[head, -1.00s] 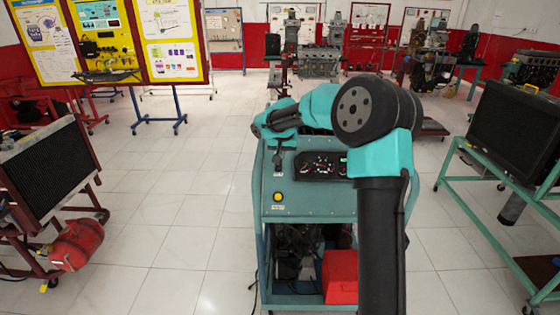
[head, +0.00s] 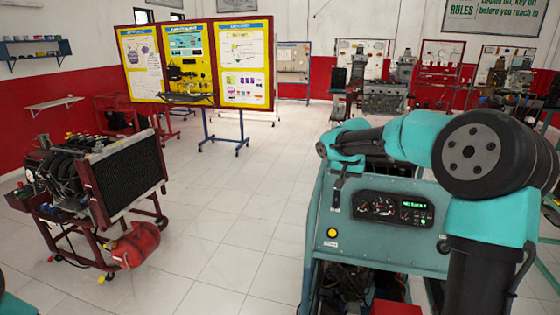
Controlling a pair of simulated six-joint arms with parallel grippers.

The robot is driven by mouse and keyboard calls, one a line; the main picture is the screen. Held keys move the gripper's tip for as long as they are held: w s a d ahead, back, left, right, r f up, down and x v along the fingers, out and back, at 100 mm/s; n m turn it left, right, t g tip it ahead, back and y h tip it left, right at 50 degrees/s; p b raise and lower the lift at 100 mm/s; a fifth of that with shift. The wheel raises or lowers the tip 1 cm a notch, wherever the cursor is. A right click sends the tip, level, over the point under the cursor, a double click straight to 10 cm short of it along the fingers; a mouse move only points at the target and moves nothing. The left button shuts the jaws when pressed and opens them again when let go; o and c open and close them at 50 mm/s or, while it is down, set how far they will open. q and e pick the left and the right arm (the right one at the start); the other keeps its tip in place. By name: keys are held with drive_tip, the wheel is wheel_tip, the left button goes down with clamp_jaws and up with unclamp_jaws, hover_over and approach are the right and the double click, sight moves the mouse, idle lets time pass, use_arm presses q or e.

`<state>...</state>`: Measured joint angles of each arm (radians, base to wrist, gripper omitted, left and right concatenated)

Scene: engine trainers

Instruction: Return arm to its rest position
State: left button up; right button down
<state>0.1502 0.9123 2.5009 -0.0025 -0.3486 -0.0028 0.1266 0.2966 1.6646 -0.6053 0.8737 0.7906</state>
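My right arm, teal and black, rises at the right of the head view and bends left over the green engine trainer's panel (head: 385,232). Its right gripper (head: 337,192) is a small dark shape hanging at the panel's upper left corner. It is too small to tell whether its fingers are open or shut, or whether it touches the panel. The panel has gauges, a lit green display (head: 416,204) and a yellow button (head: 332,233). My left gripper is not in view.
A radiator engine stand (head: 125,180) with a red tank (head: 136,244) stands at left. Yellow poster boards (head: 196,62) and more engine trainers (head: 385,98) stand at the back. White tiled floor (head: 225,205) between them is clear. A wall shelf (head: 36,50) hangs at far left.

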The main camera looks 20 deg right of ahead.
drive_tip(key=s+a+f+n+y, duration=0.15)
drive_tip(key=a+f, duration=0.35)
drive_tip(key=f, duration=0.5)
drive_tip(key=s+a+f+n+g+y, duration=0.1)
drive_tip(key=a+f+y, duration=0.1)
drive_tip(key=a+f, duration=0.55)
drive_tip(key=s+a+f+n+y, duration=0.1)
drive_tip(key=s+a+f+n, duration=0.15)
drive_tip(key=f, duration=0.85)
drive_tip(key=s+a+f, duration=0.3)
drive_tip(key=s+f, duration=0.2)
drive_tip(key=s, duration=0.2)
drive_tip(key=s+a+f+g+y, duration=0.1)
drive_tip(key=s+a+f, duration=0.3)
drive_tip(key=s+f, duration=0.2)
drive_tip(key=s+a+f, duration=0.4)
drive_tip(key=s+f, duration=0.1)
drive_tip(key=s, duration=0.2)
drive_tip(key=shift+s+f+n+g, duration=0.3)
drive_tip(key=shift+s+f, duration=0.05)
